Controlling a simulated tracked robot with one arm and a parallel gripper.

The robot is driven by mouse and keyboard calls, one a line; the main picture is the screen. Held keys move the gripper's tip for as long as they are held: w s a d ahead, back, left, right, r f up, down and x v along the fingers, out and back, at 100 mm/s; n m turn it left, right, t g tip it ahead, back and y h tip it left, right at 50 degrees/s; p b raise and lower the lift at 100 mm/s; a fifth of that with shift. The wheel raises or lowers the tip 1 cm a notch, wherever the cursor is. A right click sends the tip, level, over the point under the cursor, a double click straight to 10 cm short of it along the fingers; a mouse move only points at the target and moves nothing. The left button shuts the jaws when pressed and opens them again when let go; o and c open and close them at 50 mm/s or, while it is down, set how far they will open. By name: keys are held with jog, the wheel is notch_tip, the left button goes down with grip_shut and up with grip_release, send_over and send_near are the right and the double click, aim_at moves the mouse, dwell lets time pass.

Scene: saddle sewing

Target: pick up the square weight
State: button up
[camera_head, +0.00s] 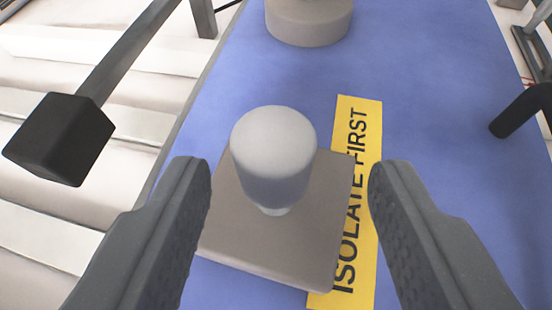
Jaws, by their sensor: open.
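The square weight is a flat brown-grey slab (300,240) with a light grey cylindrical knob (273,150) standing on its middle. It lies on a blue surface, partly over a yellow label, and sits slightly turned. My gripper (290,175) is open and empty. Its two dark fingers stand left and right of the weight, with the knob between them and clear space on both sides. The left finger hides part of the slab's left edge.
A yellow label reading "ISOLATE FIRST" (362,130) lies right of the knob. A round brown-grey object (309,22) stands farther back on the blue surface (440,110). A black-headed mallet-like tool (60,138) is at left over pale slats. A black cylinder (520,110) is at right.

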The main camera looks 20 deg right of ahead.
aim_at(274, 135)
jog(key=shift+a+x, duration=0.15)
jog(key=shift+x, duration=1.15)
jog(key=shift+a+x, duration=0.1)
jog(key=shift+x, duration=1.25)
jog(key=shift+w+r, duration=0.1)
jog(key=shift+r, duration=0.05)
grip_shut()
